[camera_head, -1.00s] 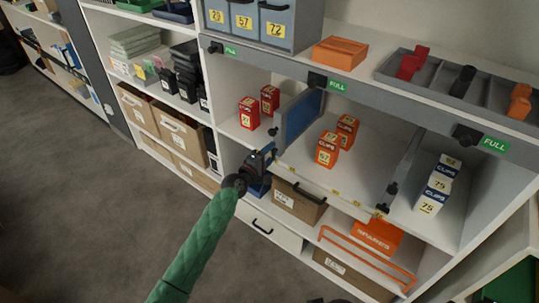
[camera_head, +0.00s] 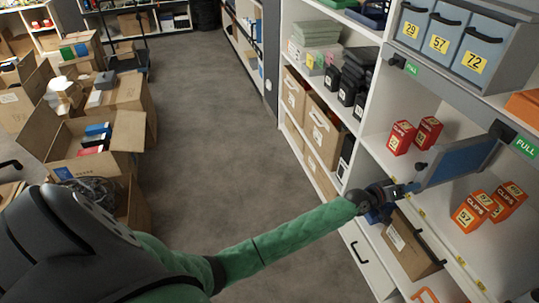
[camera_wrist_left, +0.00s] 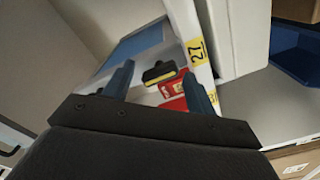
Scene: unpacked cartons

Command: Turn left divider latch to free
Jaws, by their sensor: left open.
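The left divider is a blue panel (camera_head: 460,164) standing on the shelf, with a small black knob (camera_head: 421,167) near its front end. My left gripper (camera_head: 400,189) is at the shelf's front edge, close to this end of the divider. In the left wrist view the open fingers (camera_wrist_left: 158,82) have a black handle with a yellow edge (camera_wrist_left: 158,72) showing between and beyond them. It looks like the latch, and I cannot tell whether the fingers touch it. The blue panel also shows there (camera_wrist_left: 136,42). My right gripper is out of view.
Red clip boxes (camera_head: 401,138) stand left of the divider and orange clip boxes (camera_head: 472,212) right of it. A brown carton (camera_head: 408,245) sits below the shelf. Open cartons (camera_head: 95,140) stand across the clear floor (camera_head: 215,120).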

